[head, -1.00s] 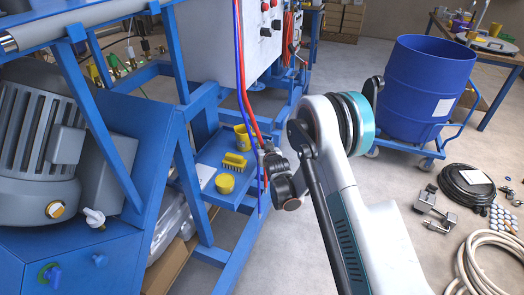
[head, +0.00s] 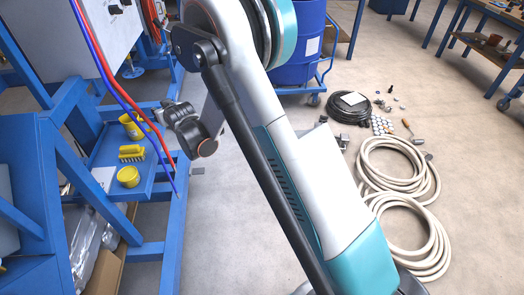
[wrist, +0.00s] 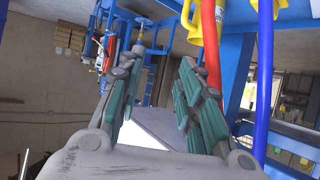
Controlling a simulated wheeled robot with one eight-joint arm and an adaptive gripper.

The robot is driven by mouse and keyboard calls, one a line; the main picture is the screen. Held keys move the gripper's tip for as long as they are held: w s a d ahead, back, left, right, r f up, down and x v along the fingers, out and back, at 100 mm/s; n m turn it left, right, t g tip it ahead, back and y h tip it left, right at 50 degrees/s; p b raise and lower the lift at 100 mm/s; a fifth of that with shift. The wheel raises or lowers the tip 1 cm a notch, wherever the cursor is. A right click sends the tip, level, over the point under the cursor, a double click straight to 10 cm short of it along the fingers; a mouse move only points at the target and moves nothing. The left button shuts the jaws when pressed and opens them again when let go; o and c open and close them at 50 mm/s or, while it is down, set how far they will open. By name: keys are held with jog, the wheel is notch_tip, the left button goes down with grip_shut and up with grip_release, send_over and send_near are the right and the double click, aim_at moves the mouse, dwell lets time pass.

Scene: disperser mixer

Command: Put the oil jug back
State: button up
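A yellow jug-like container (head: 132,125) stands at the back of the small blue shelf in the head view. I take it for the oil jug, but it is too small to be sure. A yellow shape with a curved handle (wrist: 241,12) is cut by the top edge of the wrist view. My gripper (wrist: 158,58) is open, with its green-padded fingers apart and nothing seen held between them. In the head view my wrist is right of the shelf, and the fingers cannot be made out there.
A yellow brush (head: 131,153) and a yellow round pot (head: 128,177) share the blue shelf (head: 105,157). Red and blue hoses (head: 140,112) hang in front of it. A blue drum (head: 297,55) stands behind my arm; coiled hoses (head: 405,205) lie on the floor at right.

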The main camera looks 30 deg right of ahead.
jog(key=s+d+r+m+g+h, duration=0.1)
jog(key=s+d+r, duration=0.4)
jog(key=s+r, duration=0.35)
jog(key=s+d+r+g+h, duration=0.1)
jog(key=s+d+r, duration=0.4)
jog(key=s+r, duration=0.4)
jog(key=s+d+f+g, duration=0.1)
jog(key=s+d, duration=0.2)
jog(key=s, duration=1.1)
jog(key=s+d+f+m+g, duration=0.1)
jog(key=s+d+g, duration=0.1)
jog(key=s, duration=1.3)
jog(key=shift+d+f, duration=0.25)
jog(key=shift+d, duration=0.65)
jog(key=shift+a, duration=0.1)
